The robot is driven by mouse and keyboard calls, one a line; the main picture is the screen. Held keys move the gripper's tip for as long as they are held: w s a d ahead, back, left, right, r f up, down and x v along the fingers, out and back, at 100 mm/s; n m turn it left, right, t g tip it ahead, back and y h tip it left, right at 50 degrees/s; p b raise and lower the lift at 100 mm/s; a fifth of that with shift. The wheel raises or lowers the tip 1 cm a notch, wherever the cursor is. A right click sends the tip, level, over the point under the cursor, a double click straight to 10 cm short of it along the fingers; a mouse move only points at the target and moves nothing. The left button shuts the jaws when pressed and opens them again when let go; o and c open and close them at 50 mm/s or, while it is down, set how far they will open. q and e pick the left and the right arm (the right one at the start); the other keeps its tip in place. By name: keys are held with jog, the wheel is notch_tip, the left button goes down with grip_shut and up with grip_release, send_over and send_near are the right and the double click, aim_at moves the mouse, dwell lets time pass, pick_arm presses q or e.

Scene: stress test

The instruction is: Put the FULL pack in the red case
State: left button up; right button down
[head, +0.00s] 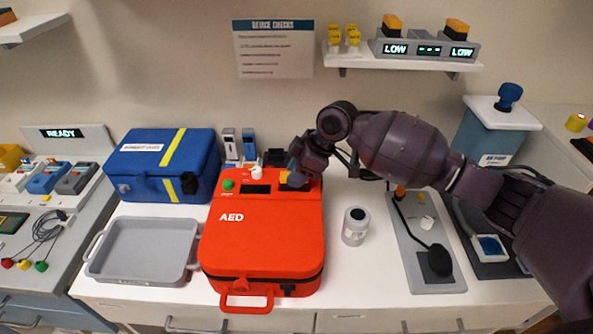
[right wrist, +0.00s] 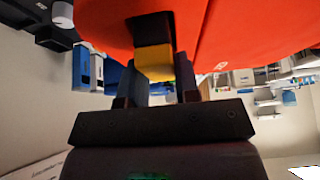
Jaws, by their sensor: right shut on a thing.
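The red case (head: 262,235), marked AED, lies on the white counter in the middle of the head view. It has a green button, a white knob and a dark window along its back. My right gripper (head: 294,180) is at its back right corner, shut on a yellow-topped pack (head: 284,177). In the right wrist view, the pack (right wrist: 155,66) sits between the two fingers, its dark part against the red case (right wrist: 105,22). I cannot tell how deep it sits; no charge reading shows on it. My left gripper is not in view.
Two orange-topped packs stand in a wall charger (head: 425,49) whose displays read LOW. A blue bag (head: 150,165) and an empty grey tray (head: 190,250) are left of the case. A small can (head: 355,227) and a grey panel (head: 412,265) are to the right.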

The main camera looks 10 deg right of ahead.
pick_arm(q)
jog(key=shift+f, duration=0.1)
pick_arm(e)
jog(key=shift+f, duration=0.25)
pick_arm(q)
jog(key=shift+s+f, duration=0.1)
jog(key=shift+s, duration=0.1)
pick_arm(e)
jog(key=c, duration=0.8)
grip_release()
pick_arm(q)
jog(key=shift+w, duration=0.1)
pick_arm(e)
jog(key=v, duration=1)
jog(key=shift+d+r, duration=0.2)
jog(key=shift+r, duration=0.15)
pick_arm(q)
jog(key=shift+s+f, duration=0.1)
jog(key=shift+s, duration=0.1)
pick_arm(e)
jog(key=shift+s, duration=0.1)
